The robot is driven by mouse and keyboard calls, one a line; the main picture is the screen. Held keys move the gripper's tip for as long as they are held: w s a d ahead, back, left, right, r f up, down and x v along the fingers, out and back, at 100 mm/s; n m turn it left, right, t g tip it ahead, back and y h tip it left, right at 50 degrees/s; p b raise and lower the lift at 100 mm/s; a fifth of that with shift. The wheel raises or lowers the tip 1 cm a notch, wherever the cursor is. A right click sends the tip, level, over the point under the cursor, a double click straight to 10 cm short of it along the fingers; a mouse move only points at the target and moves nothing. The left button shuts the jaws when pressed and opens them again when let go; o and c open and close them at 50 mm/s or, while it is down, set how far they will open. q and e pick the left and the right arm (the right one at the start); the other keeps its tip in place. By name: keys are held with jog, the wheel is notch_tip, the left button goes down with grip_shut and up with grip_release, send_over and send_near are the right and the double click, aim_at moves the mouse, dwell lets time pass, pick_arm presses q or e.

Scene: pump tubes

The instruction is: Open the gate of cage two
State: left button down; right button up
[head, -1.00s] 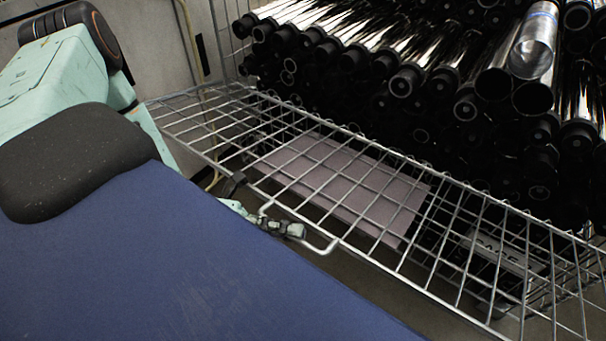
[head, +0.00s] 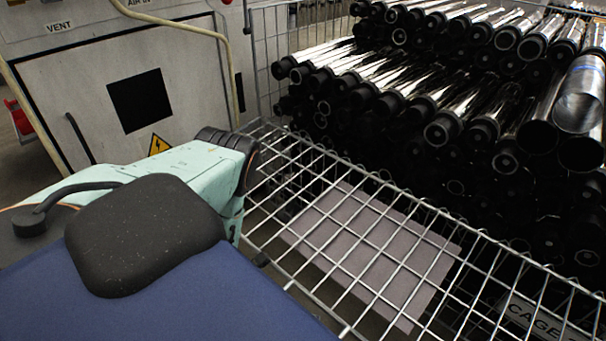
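The wire mesh gate (head: 345,240) of the cage is folded down in the head view. It slopes out from the cage front towards me, and its near edge runs out of the picture at the bottom. A white sign (head: 545,318) reading "CAGE" shows through the mesh at the lower right; its number cannot be read. Many shiny metal tubes with black ends (head: 450,105) are stacked in the cage behind the gate. My mint-green arm covers the gate's left end. Neither gripper can be made out.
A grey cabinet (head: 75,85) with a "VENT" label, a black square and a yellow warning sign (head: 158,145) stands at the left. A pale hose (head: 228,60) hangs by the cage's left side. A flat pale panel (head: 372,258) lies below the mesh.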

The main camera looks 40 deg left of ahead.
pick_arm(q)
jog(key=shift+s+f, duration=0.2)
jog(key=shift+s, duration=0.05)
jog(key=c, duration=1.5)
grip_release()
jog(key=shift+o, duration=0.5)
jog(key=shift+w, duration=0.1)
jog(key=v, duration=0.7)
jog(key=shift+a, duration=0.35)
